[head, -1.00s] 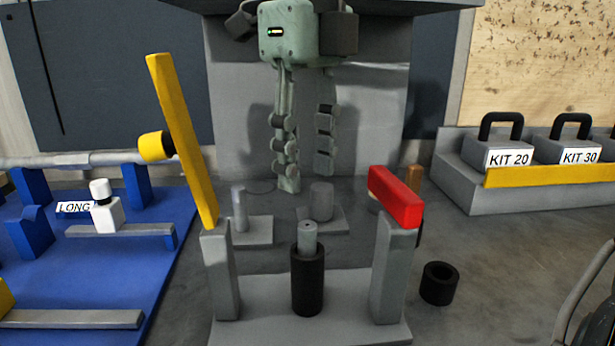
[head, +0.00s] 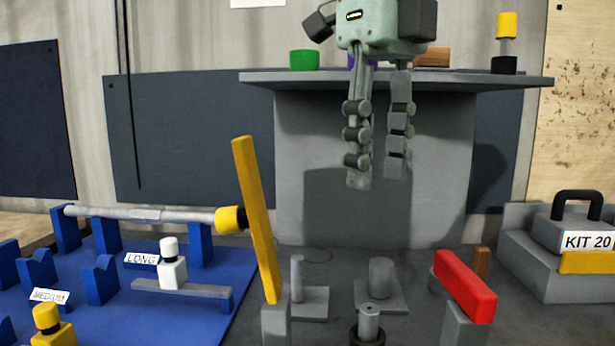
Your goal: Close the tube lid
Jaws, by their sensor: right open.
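My right gripper (head: 377,178) hangs fingers down in front of the grey back panel, above the table. Its two fingers are apart with nothing between them. Which part is the tube lid is not clear. On the high shelf at the right, a small upright cylinder has a yellow top (head: 507,26), a grey middle (head: 508,46) and a black base (head: 505,65). The yellow top sits on the grey part. Below the gripper, a grey cylinder (head: 369,322) stands in a black sleeve (head: 352,335), cut by the bottom edge. My left gripper is not in view.
A leaning yellow bar (head: 257,215) and a red bar (head: 465,286) stand on posts either side. A blue rack (head: 190,320) is left, a KIT 20 weight (head: 580,235) right.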

